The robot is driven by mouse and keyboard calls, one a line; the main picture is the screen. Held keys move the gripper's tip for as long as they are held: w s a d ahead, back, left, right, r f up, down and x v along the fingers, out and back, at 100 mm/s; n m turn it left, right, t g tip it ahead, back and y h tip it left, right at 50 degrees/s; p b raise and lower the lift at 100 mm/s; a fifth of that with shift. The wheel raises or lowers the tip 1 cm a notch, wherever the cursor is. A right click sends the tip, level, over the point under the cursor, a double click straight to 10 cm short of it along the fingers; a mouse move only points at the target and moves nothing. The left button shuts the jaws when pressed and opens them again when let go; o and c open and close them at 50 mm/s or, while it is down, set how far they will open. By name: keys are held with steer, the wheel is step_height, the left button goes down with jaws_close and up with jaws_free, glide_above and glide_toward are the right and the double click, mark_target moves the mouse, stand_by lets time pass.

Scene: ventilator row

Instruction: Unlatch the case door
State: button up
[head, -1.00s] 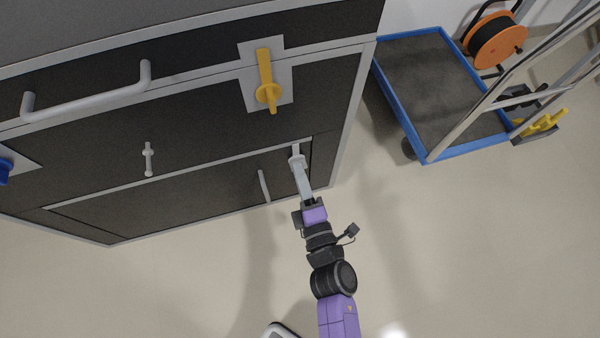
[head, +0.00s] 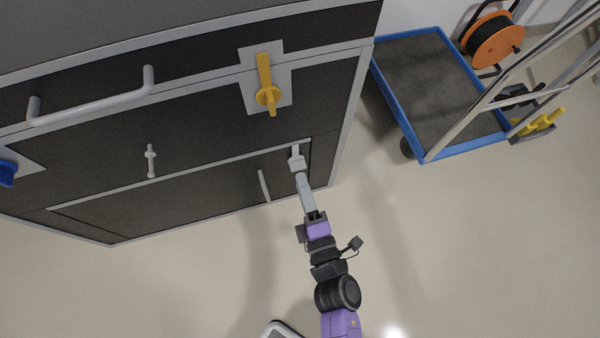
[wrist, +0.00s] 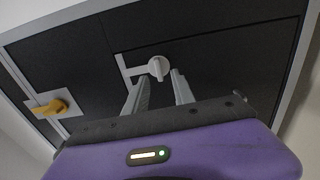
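The case door is the low dark panel (head: 215,192) with a small upright grey handle (head: 264,186). A pale grey turn latch (head: 297,161) sits at its upper right corner. In the wrist view the latch's round knob (wrist: 158,68) shows, with its lever pointing left toward a light strip at the panel's edge. My gripper (head: 300,177) is just in front of the latch. In the wrist view my gripper (wrist: 160,77) has its two fingers apart, with nothing held. The knob shows beyond and between the fingertips; I cannot tell whether they touch it.
A yellow latch (head: 267,92) on a grey plate is above, and a long bar handle (head: 92,106) is at upper left. A small handle (head: 151,161) and a blue knob (head: 7,172) are further left. A blue-edged trolley (head: 470,149) stands right. The floor around my arm is mostly clear.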

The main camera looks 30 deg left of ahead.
steer(key=shift+p+v, duration=0.5)
steer(key=shift+v, duration=1.75)
